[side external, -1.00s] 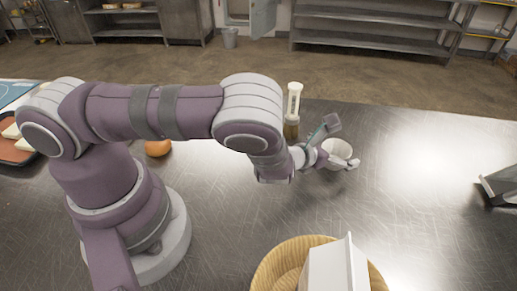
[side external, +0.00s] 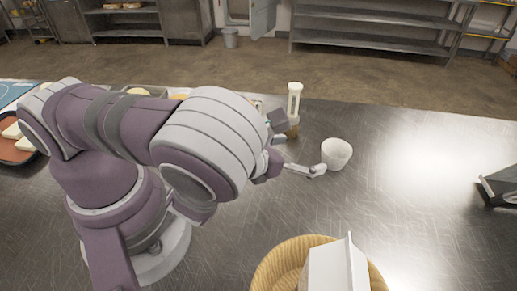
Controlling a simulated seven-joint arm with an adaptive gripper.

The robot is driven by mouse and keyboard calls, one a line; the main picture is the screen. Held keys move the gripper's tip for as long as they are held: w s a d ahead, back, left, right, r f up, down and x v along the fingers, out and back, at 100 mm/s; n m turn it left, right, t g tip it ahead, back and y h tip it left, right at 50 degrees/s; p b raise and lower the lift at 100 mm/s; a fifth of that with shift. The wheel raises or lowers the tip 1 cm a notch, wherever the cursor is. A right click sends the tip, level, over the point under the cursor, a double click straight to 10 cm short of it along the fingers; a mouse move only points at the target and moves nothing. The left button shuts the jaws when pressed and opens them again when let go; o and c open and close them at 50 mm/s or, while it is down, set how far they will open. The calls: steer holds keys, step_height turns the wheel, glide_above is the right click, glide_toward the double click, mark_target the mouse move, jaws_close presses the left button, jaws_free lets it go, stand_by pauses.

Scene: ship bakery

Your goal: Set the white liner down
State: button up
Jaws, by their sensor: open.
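The white liner (side external: 336,154), a small round cup shape, stands upright on the steel table right of my arm. My gripper (side external: 299,155) is open and empty just left of it. One fingertip lies low near the liner's lower left side; whether it touches the liner I cannot tell. The rest of my gripper is partly hidden behind my arm.
A tall white-topped container (side external: 294,102) stands behind my gripper. A wicker basket (side external: 268,272) with a white box (side external: 335,270) is at the front. A dark metal object (side external: 497,186) is at the right edge. The table right of the liner is clear.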

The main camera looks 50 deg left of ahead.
steer(key=s+a+r+n+g+y, duration=0.1)
steer(key=a+r+n+g+y, duration=0.3)
steer(key=n, duration=0.7)
steer(key=s+a+r+n+g+y, duration=0.1)
steer(key=a+n+g+y, duration=0.1)
steer(key=a+n, duration=0.7)
steer(key=s+d+r+n+g+h, duration=0.2)
steer(key=s+d+r+n+h, duration=0.4)
steer(key=n, duration=0.9)
steer(key=s+r, duration=0.3)
steer(key=s, duration=0.1)
steer(key=shift+s+d+r, duration=0.2)
steer(key=shift+d, duration=0.05)
